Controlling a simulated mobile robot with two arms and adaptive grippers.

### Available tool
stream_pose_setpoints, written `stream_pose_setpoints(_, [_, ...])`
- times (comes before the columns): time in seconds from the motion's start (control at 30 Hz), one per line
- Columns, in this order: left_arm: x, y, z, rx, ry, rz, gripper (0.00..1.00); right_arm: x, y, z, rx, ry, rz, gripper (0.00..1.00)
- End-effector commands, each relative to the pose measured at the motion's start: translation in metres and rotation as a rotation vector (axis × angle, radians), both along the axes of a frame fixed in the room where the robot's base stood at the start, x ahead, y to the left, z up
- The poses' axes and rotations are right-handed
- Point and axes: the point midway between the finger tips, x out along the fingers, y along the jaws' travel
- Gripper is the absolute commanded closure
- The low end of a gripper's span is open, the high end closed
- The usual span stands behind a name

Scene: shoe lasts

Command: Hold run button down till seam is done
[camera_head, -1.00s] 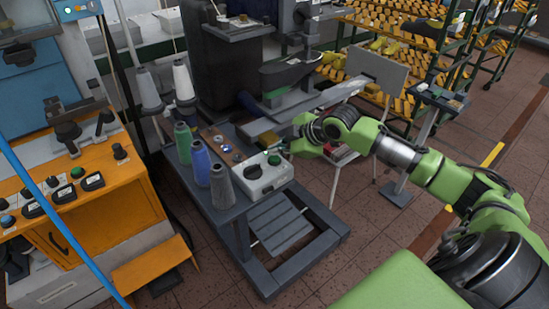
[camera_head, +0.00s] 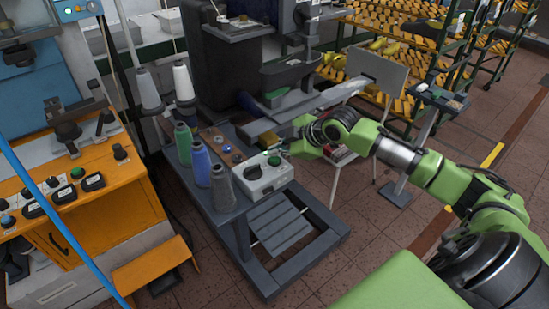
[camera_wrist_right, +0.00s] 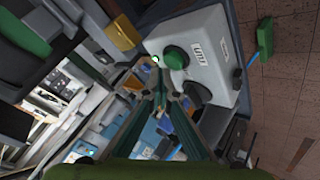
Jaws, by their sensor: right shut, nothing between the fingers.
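A white control box (camera_head: 263,178) stands at the right edge of the grey sewing-machine table, with a green button (camera_head: 274,160) and a black round knob on its top. My right gripper (camera_head: 287,150) is shut and empty, its tips close beside the box on the green button's side. In the right wrist view the green button (camera_wrist_right: 175,58) and the black knob (camera_wrist_right: 197,93) sit on the labelled box face. The shut fingertips (camera_wrist_right: 160,93) appear just short of the green button. I cannot tell whether they touch it. My left gripper is out of view.
Several thread cones, including a green one (camera_head: 184,145) and a blue one (camera_head: 201,162), stand left of the box. The dark sewing machine (camera_head: 290,70) rises behind. An orange workbench (camera_head: 100,190) is at left. Floor to the right is mostly open.

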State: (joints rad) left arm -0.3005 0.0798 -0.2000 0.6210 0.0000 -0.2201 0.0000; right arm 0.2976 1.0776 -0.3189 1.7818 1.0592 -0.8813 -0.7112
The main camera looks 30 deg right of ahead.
Motion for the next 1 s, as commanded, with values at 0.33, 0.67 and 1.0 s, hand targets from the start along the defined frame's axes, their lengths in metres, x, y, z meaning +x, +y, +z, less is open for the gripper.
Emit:
stream_pose_setpoints(0.33, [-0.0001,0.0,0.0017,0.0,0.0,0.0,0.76,-0.0001,0.0001,-0.0051,0.0,0.0,0.0,1.0])
stream_pose_setpoints(0.67, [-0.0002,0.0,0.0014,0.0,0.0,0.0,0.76,-0.0002,0.0001,-0.0072,0.0,0.001,0.001,1.0])
stream_pose_setpoints(1.0, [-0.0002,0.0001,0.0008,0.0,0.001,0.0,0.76,-0.0003,-0.0001,-0.0115,0.0,0.001,0.0,1.0])
